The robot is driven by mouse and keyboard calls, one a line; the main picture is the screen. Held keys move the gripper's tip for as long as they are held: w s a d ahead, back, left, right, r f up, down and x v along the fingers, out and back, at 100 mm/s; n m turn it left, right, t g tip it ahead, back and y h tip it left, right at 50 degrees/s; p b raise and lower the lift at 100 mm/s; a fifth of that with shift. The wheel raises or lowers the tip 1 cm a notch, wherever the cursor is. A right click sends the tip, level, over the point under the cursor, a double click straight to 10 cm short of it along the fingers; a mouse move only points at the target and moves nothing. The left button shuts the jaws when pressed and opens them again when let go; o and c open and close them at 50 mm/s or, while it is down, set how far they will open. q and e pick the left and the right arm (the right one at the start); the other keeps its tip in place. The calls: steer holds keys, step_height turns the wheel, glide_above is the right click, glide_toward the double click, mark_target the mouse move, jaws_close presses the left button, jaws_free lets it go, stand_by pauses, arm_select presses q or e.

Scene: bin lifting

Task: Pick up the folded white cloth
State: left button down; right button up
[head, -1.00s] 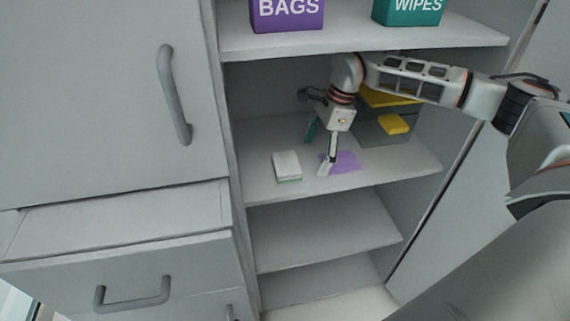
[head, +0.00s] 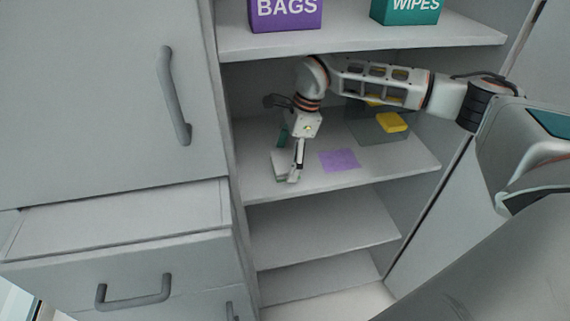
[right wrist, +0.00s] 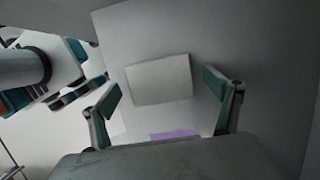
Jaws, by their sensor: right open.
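The folded white cloth (head: 279,159) lies on the middle shelf of the open cabinet, near its left side and front. My right gripper (head: 293,179) is just beside the cloth's right part and partly hides it in the head view. In the right wrist view the cloth (right wrist: 160,79) shows as a pale rectangle, framed between the two spread fingers of the right gripper (right wrist: 162,93). That gripper is open, with nothing held. Whether it touches the cloth cannot be told. My left gripper is not in view.
A flat purple cloth (head: 340,160) lies to the right on the same shelf (head: 385,171). Behind it is a dark see-through bin with a yellow item (head: 391,122). The upper shelf (head: 360,39) is close above my arm.

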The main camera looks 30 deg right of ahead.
steer(key=c, duration=1.1)
steer(key=shift+c, duration=0.2)
steer(key=shift+r, duration=0.15)
steer(key=shift+r, duration=0.3)
steer(key=s+d+b, duration=0.1)
steer(key=s, duration=1.7)
steer(key=shift+r+b, duration=0.35)
steer(key=o, duration=0.5)
steer(key=c, duration=0.4)
